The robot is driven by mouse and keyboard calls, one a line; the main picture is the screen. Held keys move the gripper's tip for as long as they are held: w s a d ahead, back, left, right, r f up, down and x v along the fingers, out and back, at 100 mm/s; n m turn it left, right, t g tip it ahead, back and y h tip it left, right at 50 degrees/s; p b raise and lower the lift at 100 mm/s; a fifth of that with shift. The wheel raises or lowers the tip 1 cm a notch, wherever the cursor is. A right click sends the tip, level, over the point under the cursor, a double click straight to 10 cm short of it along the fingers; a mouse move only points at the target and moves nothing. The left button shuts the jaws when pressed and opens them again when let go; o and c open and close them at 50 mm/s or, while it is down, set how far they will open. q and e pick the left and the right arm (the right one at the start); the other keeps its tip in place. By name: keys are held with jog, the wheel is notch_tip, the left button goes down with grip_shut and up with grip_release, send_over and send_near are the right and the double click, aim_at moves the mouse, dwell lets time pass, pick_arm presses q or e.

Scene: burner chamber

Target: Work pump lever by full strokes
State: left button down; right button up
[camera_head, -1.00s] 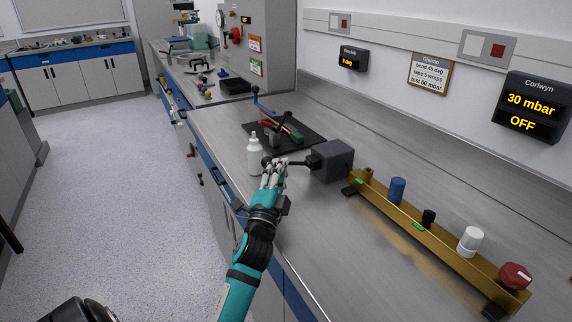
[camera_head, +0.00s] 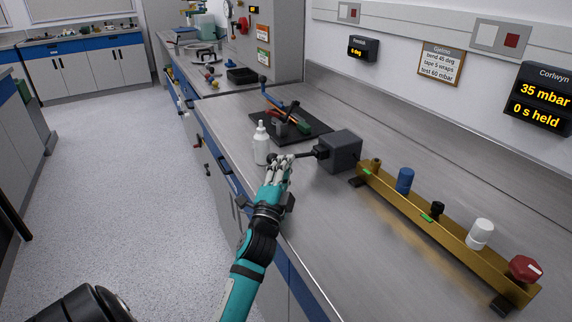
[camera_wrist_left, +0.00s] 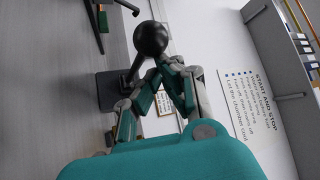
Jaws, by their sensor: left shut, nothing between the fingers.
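The pump is a dark grey box (camera_head: 341,150) on the bench, and it also shows in the left wrist view (camera_wrist_left: 108,92). Its black lever (camera_head: 308,155) sticks out to the left, nearly level, and ends in a black ball knob (camera_wrist_left: 150,38). My left gripper (camera_head: 279,163) is shut and empty at the lever's knob end. In the left wrist view its fingertips (camera_wrist_left: 160,69) are right at the knob, which is not between them; contact is hard to tell. The Corlwyn display (camera_head: 540,100) reads 35 mbar and 0 s held. My right gripper is not in view.
A white bottle (camera_head: 261,146) stands close beside the left gripper. A black mat (camera_head: 305,132) with tools lies behind. A brass manifold (camera_head: 430,218) with coloured caps and a red knob (camera_head: 525,269) runs right of the pump. The bench front is clear.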

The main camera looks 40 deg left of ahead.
pick_arm(q)
jog(key=v, duration=0.6)
jog(key=shift+s, duration=0.25)
jog(key=shift+s+d+f, duration=0.2)
jog(key=shift+s+d, duration=0.05)
jog(key=shift+s, duration=0.1)
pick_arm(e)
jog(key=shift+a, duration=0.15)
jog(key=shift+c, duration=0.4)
